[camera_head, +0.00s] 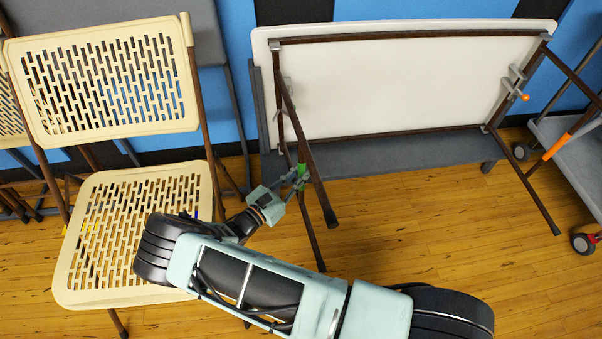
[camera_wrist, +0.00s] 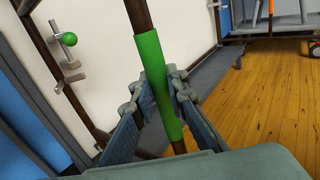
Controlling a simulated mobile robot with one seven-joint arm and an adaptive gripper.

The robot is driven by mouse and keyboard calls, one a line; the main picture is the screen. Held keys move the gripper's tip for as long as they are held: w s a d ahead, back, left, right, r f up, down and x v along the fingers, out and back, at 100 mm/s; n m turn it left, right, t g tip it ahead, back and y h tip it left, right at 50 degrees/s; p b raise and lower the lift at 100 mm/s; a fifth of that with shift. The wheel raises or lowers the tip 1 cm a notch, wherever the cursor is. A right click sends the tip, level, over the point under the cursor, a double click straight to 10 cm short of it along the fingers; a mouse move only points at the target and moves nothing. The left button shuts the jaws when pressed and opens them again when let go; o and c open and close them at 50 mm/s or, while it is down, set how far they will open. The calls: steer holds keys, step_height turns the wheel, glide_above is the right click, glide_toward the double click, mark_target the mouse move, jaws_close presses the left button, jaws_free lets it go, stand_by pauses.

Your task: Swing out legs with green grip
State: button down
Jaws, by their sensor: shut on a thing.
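A folding table with a pale top (camera_head: 410,85) stands on its long edge, its underside facing me. Its left leg pair (camera_head: 306,160) is brown and sticks out from the top, partly swung out. A green grip (camera_wrist: 153,75) wraps one of these legs; in the head view the grip (camera_head: 301,171) is mostly behind my fingers. My gripper (camera_wrist: 163,98) is shut around the leg at the green grip. The right leg pair (camera_head: 528,185) also sticks out and carries an orange grip (camera_head: 557,146). A green knob (camera_wrist: 69,39) shows on a left bracket in the wrist view.
A grey bench (camera_head: 390,156) lies under the table's lower edge. A cream folding chair (camera_head: 135,235) stands close on the left, beside my arm. A grey wheeled cart (camera_head: 575,160) stands at the right. Wooden floor (camera_head: 430,235) in front of the table is clear.

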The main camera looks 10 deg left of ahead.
mark_target(299, 153)
steer(key=c, duration=1.9)
jaws_free()
step_height(299, 153, up, 10)
steer(key=shift+r, duration=0.1)
steer(key=shift+c, duration=0.6)
